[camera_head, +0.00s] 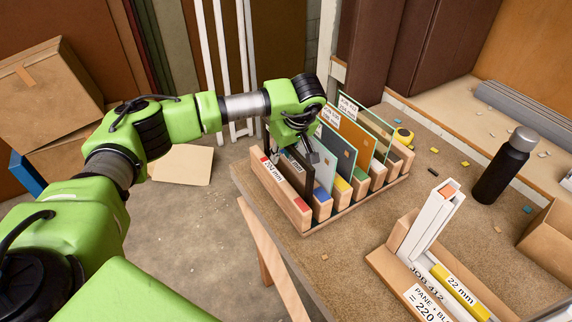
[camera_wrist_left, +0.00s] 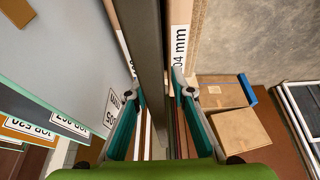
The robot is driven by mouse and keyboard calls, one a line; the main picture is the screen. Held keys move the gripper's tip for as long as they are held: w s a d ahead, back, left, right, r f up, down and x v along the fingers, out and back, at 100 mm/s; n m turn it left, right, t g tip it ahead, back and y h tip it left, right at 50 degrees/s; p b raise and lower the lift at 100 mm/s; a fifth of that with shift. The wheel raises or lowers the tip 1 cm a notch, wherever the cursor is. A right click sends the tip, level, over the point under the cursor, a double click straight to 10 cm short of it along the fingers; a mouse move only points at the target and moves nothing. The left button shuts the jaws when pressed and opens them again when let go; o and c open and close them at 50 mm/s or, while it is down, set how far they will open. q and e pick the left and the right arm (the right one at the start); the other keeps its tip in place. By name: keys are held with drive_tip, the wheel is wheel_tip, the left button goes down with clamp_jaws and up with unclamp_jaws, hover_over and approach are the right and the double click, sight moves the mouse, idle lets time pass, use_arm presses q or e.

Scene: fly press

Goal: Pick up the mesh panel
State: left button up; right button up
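A dark panel (camera_head: 297,172), which may be the mesh panel, stands upright in the front slot of a wooden rack (camera_head: 330,222). Its surface is too small to show any mesh. My left gripper (camera_head: 303,151) is above it, pointing down at its top edge. In the left wrist view the dark panel (camera_wrist_left: 150,55) runs edge-on between the two teal fingers of my left gripper (camera_wrist_left: 158,95). The fingers are apart, with gaps on both sides, so the gripper looks open around the panel. My right gripper is out of view.
A grey panel (camera_head: 334,158), an orange panel (camera_head: 359,142) and a clear panel (camera_head: 379,128) stand close behind in the rack. A black bottle (camera_head: 503,166) and a wooden jig (camera_head: 425,255) with white strips are on the table to the right.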

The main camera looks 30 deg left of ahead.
use_arm(q)
drive_tip(key=shift+d, duration=0.1)
drive_tip(key=shift+f, duration=0.1)
drive_tip(key=shift+f+b, duration=0.15)
drive_tip(key=shift+b, duration=0.2)
idle(0.4)
clamp_jaws()
